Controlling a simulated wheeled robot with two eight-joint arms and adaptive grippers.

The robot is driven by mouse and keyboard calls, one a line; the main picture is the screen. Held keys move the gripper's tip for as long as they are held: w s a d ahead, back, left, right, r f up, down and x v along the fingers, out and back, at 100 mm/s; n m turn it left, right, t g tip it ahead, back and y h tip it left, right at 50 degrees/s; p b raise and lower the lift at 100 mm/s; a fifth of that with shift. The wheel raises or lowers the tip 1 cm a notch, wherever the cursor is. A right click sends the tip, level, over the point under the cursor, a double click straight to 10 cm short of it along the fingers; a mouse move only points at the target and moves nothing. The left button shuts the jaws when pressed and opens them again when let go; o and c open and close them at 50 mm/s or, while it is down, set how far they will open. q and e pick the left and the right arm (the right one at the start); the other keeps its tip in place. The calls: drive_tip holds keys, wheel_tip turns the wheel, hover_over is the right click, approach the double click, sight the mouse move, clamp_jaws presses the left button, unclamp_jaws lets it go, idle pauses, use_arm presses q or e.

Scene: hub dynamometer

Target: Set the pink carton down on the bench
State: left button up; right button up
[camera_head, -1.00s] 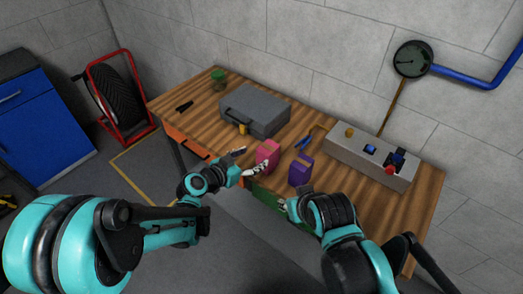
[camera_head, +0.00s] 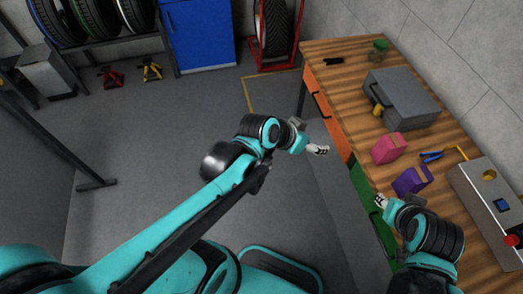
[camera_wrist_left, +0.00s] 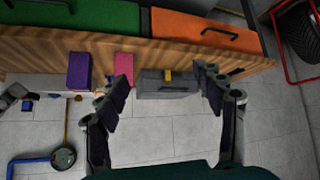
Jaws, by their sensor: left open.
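The pink carton (camera_head: 387,148) stands on the wooden bench (camera_head: 345,84) near its front edge, beside a purple carton (camera_head: 411,180). It also shows in the left wrist view (camera_wrist_left: 123,63), which sees the bench upside down. My left gripper (camera_head: 319,150) is open and empty, out in front of the bench edge and clear of the pink carton. In the left wrist view its spread fingers (camera_wrist_left: 162,82) have nothing held between them. My right gripper (camera_head: 380,201) is at the bench's front edge close to the purple carton; its jaw opening is too small to judge.
A grey case (camera_head: 402,98) lies behind the pink carton. Blue-handled pliers (camera_head: 432,156) and a grey control box (camera_head: 488,195) are to the right. A green jar (camera_head: 380,47) and a black tool (camera_head: 333,61) are at the far end. Floor left of the bench is open.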

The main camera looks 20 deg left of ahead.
use_arm(q)
drive_tip(key=s+a+n+y, duration=0.4)
drive_tip(key=s+a, duration=0.5)
drive_tip(key=a, duration=0.2)
drive_tip(key=shift+s+f+n+g, duration=0.2)
drive_tip(key=shift+n+g, duration=0.1)
drive_tip(key=shift+g, duration=0.1)
